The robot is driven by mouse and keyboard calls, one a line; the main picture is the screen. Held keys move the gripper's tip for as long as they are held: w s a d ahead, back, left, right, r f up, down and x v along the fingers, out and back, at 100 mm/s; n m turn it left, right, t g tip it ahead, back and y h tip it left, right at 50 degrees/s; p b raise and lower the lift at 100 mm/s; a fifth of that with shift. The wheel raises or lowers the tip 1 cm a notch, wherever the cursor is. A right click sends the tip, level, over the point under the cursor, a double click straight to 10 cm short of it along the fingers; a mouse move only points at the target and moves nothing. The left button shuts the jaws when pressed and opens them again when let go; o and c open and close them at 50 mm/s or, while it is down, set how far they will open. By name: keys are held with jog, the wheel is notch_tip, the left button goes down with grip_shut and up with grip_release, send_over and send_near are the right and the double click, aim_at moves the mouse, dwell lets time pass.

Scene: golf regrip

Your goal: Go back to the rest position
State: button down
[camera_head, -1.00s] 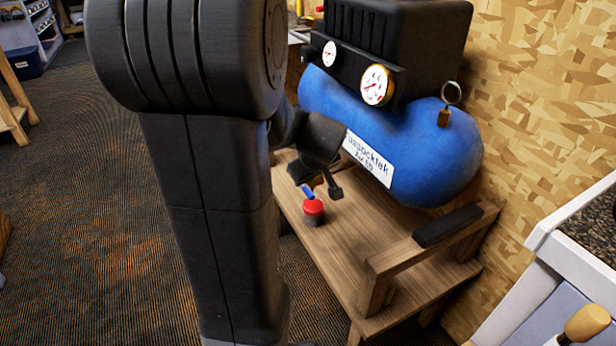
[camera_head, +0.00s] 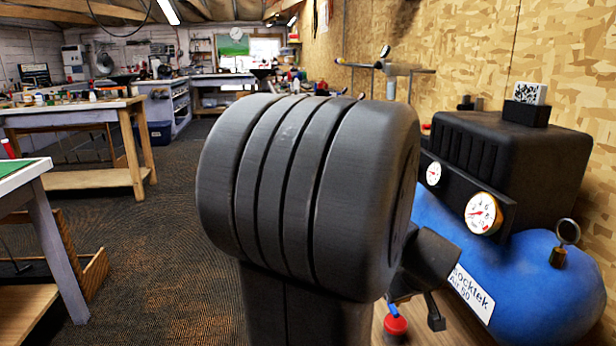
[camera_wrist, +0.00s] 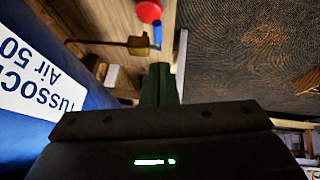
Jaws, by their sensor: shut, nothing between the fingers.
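My gripper (camera_wrist: 160,72) shows in the wrist view as dark fingers closed together, with nothing between them. In the head view my arm fills the middle, and my wrist hangs in front of the blue compressor tank (camera_head: 545,285). The fingers are hard to make out there. A red knob (camera_head: 396,325) with a small blue part (camera_head: 393,310) is low beside the wrist. The red knob (camera_wrist: 149,11) and blue part (camera_wrist: 157,34) also show beyond the fingertips in the wrist view, apart from them.
The compressor's black housing (camera_head: 520,150) and gauges (camera_head: 483,213) stand close to the right of my arm, by the chipboard wall (camera_head: 470,60). A brass fitting (camera_wrist: 138,45) shows near the fingers. Workbenches (camera_head: 75,115) stand at the left. Carpeted floor (camera_head: 185,220) lies open between.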

jog(key=b, duration=0.2)
send_near(392, 308)
jog(key=w, duration=0.2)
jog(key=shift+w+d+f+b, duration=0.1)
jog(key=shift+w+f+b, duration=0.15)
jog(key=shift+f+b, duration=0.45)
jog(key=shift+w+d+f+b, duration=0.1)
jog(key=shift+w+f+b, duration=0.15)
jog(key=shift+f, duration=0.85)
jog(key=shift+w+d+f+b, duration=0.1)
jog(key=shift+w+f+b, duration=0.1)
jog(key=shift+f+b, duration=0.55)
jog(key=shift+f, duration=0.25)
jog(key=shift+r+p, duration=0.1)
jog(key=shift+p, duration=0.2)
